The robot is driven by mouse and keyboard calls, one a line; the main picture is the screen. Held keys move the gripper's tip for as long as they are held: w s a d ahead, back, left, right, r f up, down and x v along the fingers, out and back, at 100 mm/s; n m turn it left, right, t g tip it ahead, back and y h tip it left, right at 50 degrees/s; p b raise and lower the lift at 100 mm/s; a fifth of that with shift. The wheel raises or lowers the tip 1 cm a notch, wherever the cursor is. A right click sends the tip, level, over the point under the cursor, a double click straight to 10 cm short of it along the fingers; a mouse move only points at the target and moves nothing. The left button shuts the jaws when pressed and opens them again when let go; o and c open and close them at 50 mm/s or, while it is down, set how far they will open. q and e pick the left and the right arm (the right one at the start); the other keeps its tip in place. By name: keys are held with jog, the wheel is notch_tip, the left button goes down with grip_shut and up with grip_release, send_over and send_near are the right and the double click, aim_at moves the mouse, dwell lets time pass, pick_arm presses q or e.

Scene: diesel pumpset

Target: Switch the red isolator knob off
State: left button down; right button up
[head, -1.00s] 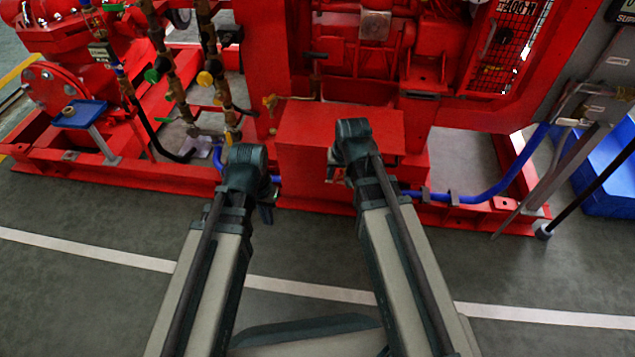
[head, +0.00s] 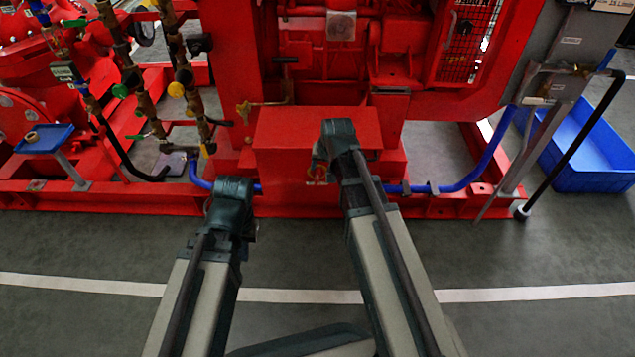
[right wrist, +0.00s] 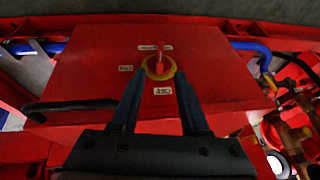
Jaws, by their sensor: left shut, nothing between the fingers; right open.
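The red isolator knob (right wrist: 159,62) sits on a yellow round plate on a red box face in the right wrist view. Its red handle points toward the top of that picture. Small white labels lie around it; the lower one (right wrist: 162,91) appears to read OFF upside down. My right gripper (right wrist: 158,78) is open, one dark finger on each side of the knob's lower edge; contact cannot be told. In the head view the right arm's dark end is against the red box (head: 300,125), hiding most of the knob. My left gripper (head: 248,230) is shut and empty, mostly hidden behind its arm.
A black bar handle (right wrist: 70,106) is left of the knob in the wrist view. A blue hose (head: 470,180) runs along the red base. Pipes with valves (head: 150,100) stand left. A blue bin (head: 590,150) stands right. The floor in front is clear.

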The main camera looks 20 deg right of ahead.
aim_at(319, 173)
jog(key=b+x, duration=0.7)
jog(key=x, duration=0.2)
jog(key=shift+f, duration=0.15)
grip_shut()
